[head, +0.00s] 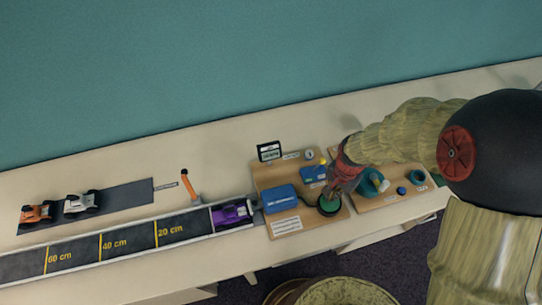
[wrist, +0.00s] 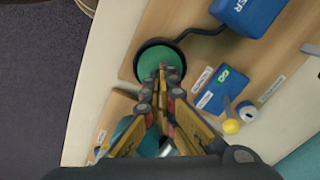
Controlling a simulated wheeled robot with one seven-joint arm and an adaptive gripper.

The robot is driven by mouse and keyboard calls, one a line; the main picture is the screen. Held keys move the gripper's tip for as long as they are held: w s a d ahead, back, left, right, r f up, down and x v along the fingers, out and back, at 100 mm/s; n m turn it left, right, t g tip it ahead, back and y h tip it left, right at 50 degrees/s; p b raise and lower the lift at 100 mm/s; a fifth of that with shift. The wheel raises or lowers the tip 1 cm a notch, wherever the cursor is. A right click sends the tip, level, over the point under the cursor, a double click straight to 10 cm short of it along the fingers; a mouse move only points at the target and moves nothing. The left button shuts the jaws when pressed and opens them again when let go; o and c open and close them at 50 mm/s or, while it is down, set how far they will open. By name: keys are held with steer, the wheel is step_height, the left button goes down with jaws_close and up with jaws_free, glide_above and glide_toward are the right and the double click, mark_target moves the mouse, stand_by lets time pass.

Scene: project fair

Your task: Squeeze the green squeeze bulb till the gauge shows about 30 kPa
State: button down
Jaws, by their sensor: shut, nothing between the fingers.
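The green squeeze bulb (head: 327,207) sits in a dark round holder on a wooden board. It also shows in the wrist view as a green dome (wrist: 160,60) with a black rim. My gripper (head: 332,190) is over the bulb, pointing down. In the wrist view its fingertips (wrist: 163,76) are together with nothing between them, and overlap the near part of the dome. I cannot tell whether they touch it. A small black-framed display (head: 269,151) stands behind the board, and a small round dial (head: 309,155) is near it. I cannot read a pressure on either.
A blue box (head: 281,198) is joined to the bulb by a dark hose. A blue GO box (wrist: 222,90) with a yellow-knobbed lever is beside the bulb. A purple car (head: 231,214) stands on the track at left. Another board (head: 392,197) holds a teal bowl at right.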

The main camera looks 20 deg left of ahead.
steer(key=shift+r, duration=0.15)
steer(key=shift+r+p, duration=1.35)
steer(key=shift+r, duration=0.3)
step_height(320, 180, up, 6)
steer(key=p, duration=0.4)
stand_by(0.6)
